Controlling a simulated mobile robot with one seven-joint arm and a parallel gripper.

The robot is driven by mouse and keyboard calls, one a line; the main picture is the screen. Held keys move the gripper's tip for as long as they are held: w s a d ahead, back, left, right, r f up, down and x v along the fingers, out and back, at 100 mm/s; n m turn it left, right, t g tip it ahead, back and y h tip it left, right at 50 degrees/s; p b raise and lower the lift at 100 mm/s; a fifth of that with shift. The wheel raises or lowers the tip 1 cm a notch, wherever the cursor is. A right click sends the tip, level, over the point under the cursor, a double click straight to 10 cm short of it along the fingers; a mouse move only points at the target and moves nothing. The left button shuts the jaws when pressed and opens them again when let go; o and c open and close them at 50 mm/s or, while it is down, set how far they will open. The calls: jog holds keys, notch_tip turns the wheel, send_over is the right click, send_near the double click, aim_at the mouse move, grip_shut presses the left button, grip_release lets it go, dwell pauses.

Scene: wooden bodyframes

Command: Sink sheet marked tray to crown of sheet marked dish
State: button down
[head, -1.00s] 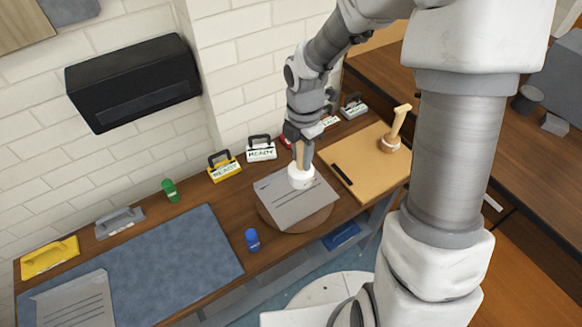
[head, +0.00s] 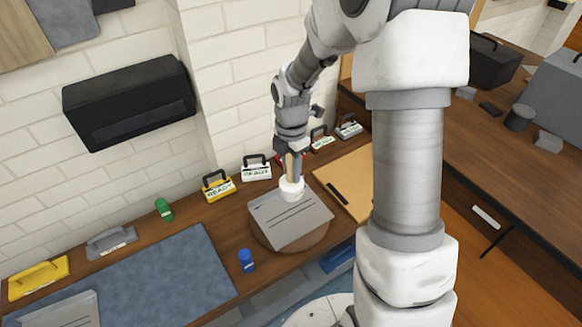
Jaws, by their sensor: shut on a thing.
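A grey sheet (head: 300,222) with dark lines lies on a round brown wooden disc (head: 318,240) on the bench. Another grey sheet (head: 70,312) with lines lies at the lower left, partly cut off by the frame, on a blue-grey mat (head: 180,270). Markings on both sheets are too small to read. My gripper (head: 290,157) is shut on a wooden handle with a round white base (head: 292,188). The white base is at the back edge of the sheet on the disc; I cannot tell whether it touches the sheet.
A blue bottle (head: 246,260) stands left of the disc, a green one (head: 164,209) farther back. Handled blocks, including yellow (head: 217,187) and white (head: 256,167) ones marked READY, line the wall. A tan board (head: 345,180) with a black bar lies right, partly behind my arm.

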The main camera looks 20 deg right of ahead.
dwell(0.5)
notch_tip(320, 180, down, 9)
jog(key=b, duration=0.5)
jog(key=shift+r+b, duration=0.1)
jog(key=shift+b, duration=0.3)
notch_tip(320, 180, up, 9)
jog(key=p, duration=0.7)
jog(key=shift+f, duration=0.25)
jog(key=s+r+p, duration=0.2)
jog(key=s, duration=0.7)
jog(key=shift+p, duration=0.35)
